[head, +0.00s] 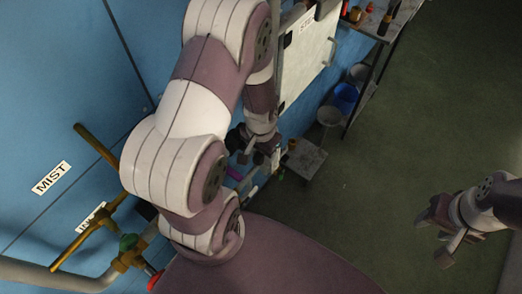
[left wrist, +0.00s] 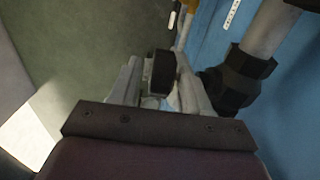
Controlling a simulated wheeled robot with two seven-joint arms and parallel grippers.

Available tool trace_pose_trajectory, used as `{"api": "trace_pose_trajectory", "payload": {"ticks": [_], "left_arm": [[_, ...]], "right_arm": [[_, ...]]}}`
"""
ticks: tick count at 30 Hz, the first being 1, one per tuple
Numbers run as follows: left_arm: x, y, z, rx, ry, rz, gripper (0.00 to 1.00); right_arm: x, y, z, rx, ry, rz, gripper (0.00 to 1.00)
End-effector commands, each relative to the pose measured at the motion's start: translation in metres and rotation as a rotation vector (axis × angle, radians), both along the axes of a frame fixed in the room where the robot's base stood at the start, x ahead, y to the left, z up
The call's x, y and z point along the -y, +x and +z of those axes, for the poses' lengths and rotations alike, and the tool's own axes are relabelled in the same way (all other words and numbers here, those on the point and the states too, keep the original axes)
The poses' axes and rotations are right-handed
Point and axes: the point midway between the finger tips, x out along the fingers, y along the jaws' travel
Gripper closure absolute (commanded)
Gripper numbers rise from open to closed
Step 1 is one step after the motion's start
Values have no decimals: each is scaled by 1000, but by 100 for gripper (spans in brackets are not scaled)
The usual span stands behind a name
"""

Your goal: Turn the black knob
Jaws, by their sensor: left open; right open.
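The black knob (left wrist: 160,66) appears as a dark upright block in the left wrist view. My left gripper (head: 261,157) is open beside the blue wall, low beyond its own arm. In the left wrist view its pale fingers stand on either side of the knob; I cannot tell whether they touch it. In the head view I cannot make out the knob clearly among the small dark parts at that gripper. My right gripper (head: 435,238) is open and empty over the bare floor at the right.
A grey pipe with a black fitting (left wrist: 238,80) stands right of the left fingers. A small grey stand (head: 306,158) and a blue bucket (head: 345,96) lie beyond. Green floor is clear.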

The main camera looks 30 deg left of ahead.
Motion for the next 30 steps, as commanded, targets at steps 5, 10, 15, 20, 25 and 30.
{"api": "trace_pose_trajectory", "payload": {"ticks": [5, 10, 15, 20, 25, 30], "left_arm": [[0, 0, 0, 1, 0, 0, 53], [0, 0, 0, 1, 0, 0, 96], [0, 0, 0, -2, 0, 0, 100], [0, 1, 1, -29, 2, -1, 100], [0, 3, 3, -112, 9, 0, 100], [0, 6, 1, -235, 18, -1, 100]], "right_arm": [[0, 0, 0, 0, 0, 0, 53], [0, 0, 0, 0, 0, 0, 53], [0, 0, 0, 0, 0, 0, 53], [0, 0, 5, 0, 0, 0, 53], [0, 0, 14, 0, 0, 0, 53], [0, 0, 22, 0, 0, 0, 53]]}}
